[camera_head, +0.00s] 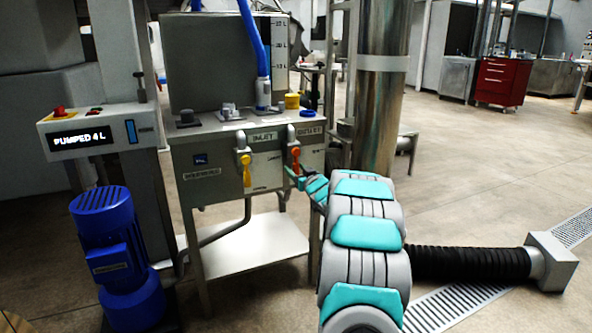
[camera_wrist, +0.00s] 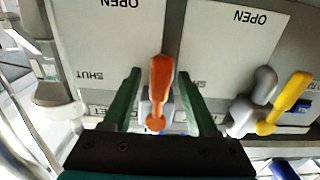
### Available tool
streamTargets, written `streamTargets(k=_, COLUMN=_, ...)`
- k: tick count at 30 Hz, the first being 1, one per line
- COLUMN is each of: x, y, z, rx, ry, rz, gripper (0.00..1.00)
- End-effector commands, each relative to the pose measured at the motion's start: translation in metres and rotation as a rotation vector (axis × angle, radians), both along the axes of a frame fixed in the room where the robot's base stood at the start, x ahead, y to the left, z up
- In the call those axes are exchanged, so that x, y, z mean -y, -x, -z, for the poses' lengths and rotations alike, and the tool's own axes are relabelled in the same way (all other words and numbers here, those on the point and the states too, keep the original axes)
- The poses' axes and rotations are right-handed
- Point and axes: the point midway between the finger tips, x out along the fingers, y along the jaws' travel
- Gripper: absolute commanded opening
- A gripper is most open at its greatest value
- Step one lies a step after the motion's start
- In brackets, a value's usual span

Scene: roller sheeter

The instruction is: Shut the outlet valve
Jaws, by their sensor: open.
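The outlet valve has an orange handle (camera_head: 295,158) on the front of the steel tank stand, below the OUTLET label. In the wrist view, which is upside down, the orange handle (camera_wrist: 161,85) lies between the two fingers of my gripper (camera_wrist: 158,78). The fingers are open, one on each side, with a visible gap to the handle. The handle points down the panel, toward the OPEN side; a SHUT label lies off to the side. My gripper (camera_head: 300,180) is just below and beside the handle in the head view, seen small.
The yellow inlet handle (camera_head: 246,168) is close to the left of the outlet valve, and also shows in the wrist view (camera_wrist: 286,102). A display (camera_head: 80,140) reads PUMPED 4 L. A blue motor (camera_head: 112,255) stands at left. A steel column (camera_head: 380,90) stands right behind my arm.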

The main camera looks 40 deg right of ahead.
Motion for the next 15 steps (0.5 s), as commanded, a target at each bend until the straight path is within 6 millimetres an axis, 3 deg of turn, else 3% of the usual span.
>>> streamTargets(k=8, x=0.0008, y=-0.0025, z=-0.0004, rx=0.0, ry=0.0, rz=0.001, gripper=0.59)
streamTargets(k=15, x=0.0008, y=-0.0023, z=-0.0004, rx=0.0, ry=0.0, rz=0.001, gripper=0.32)
